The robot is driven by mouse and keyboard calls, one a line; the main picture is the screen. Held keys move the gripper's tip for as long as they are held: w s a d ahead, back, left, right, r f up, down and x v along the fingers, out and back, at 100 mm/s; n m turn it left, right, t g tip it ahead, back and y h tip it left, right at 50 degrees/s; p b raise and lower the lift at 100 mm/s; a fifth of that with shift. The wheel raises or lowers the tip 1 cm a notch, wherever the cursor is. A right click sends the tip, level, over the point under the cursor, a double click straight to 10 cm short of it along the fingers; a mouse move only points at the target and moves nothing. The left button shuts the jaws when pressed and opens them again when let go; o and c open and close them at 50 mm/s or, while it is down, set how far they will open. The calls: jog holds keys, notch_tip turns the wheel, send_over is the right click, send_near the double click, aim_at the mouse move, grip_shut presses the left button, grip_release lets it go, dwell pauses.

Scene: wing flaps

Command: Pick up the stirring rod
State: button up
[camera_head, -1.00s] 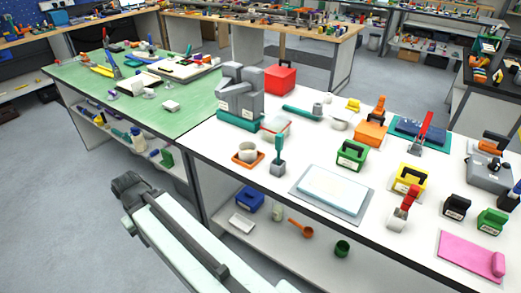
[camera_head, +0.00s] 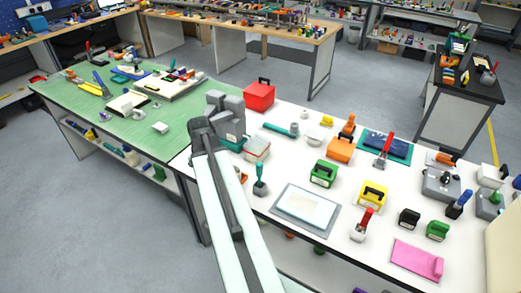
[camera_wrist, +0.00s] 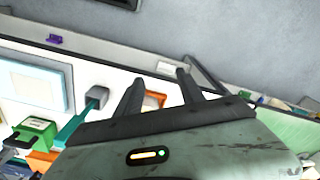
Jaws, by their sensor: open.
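I cannot tell for certain which thing is the stirring rod. A teal upright stick in a grey block (camera_head: 260,181) stands near the front edge of the white bench, right of my arm. It also shows in the wrist view as a teal stick (camera_wrist: 80,122) with a grey end, left of my fingers. A teal rod-like piece (camera_head: 281,130) lies farther back on the bench. My gripper (camera_wrist: 160,75) is open and empty, with part of an orange tray (camera_wrist: 154,99) seen between its fingers. In the head view my gripper's end covers part of the bench's left end.
A grey machine (camera_head: 226,118) stands close behind my gripper. A white pad on a grey mat (camera_head: 305,208) lies right of the teal stick. Green (camera_head: 323,174) and yellow (camera_head: 372,193) handled boxes stand farther right. The green bench (camera_head: 110,125) adjoins at left.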

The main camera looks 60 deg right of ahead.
jog(key=s+d+r+m+p, duration=0.4)
jog(key=s+d+r, duration=0.35)
jog(key=d, duration=0.25)
jog(key=m, duration=0.2)
send_over(259, 170)
jog(key=d, duration=0.1)
jog(key=shift+w+d+f+b, duration=0.15)
jog(key=shift+w+f+b, duration=0.2)
jog(key=shift+w+f, duration=0.05)
notch_tip(259, 170, down, 8)
jog(key=b, duration=0.8)
jog(key=shift+s+f, duration=0.1)
jog(key=shift+r, duration=0.2)
grip_shut()
